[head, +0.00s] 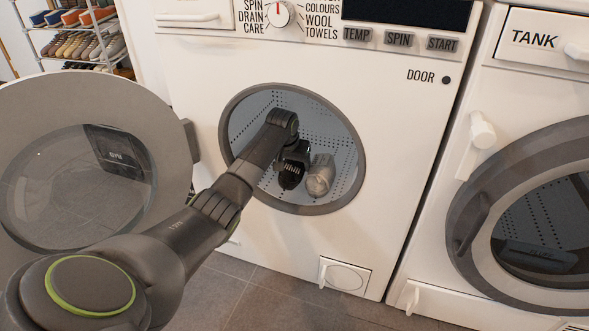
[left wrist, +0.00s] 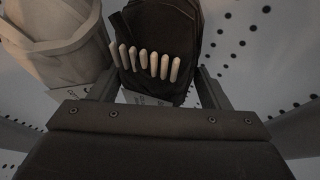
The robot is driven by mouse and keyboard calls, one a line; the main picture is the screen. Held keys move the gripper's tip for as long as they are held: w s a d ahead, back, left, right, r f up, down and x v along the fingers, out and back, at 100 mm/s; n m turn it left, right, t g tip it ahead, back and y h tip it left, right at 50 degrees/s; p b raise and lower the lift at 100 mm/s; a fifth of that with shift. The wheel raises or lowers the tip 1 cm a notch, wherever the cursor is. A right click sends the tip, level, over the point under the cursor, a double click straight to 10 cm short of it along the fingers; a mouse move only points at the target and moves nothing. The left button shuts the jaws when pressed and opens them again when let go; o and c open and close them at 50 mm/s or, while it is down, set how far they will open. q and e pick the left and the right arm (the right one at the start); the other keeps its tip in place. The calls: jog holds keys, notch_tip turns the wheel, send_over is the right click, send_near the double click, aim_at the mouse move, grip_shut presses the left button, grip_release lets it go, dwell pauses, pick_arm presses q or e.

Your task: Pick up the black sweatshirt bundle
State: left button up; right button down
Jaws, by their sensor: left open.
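The black sweatshirt bundle (head: 291,176) lies inside the drum of the open washing machine. It also shows in the left wrist view (left wrist: 165,22), dark with a row of several pale bars across it. My left gripper (left wrist: 157,82) is inside the drum, open, with its two fingers pointing at the black bundle and spread to either side of its near end. I cannot tell whether the fingers touch it. In the head view my left gripper (head: 290,152) is partly hidden by its own arm. My right gripper is in neither view.
A beige bundle (head: 320,176) lies right beside the black one in the head view and to its left in the left wrist view (left wrist: 62,45). The drum rim (head: 357,150) surrounds my arm. The round door (head: 50,105) stands open at left. A second machine (head: 530,90) stands at right.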

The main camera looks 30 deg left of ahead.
pick_arm(q)
jog(key=c, duration=0.7)
jog(key=shift+o, duration=0.2)
jog(key=shift+r, duration=0.1)
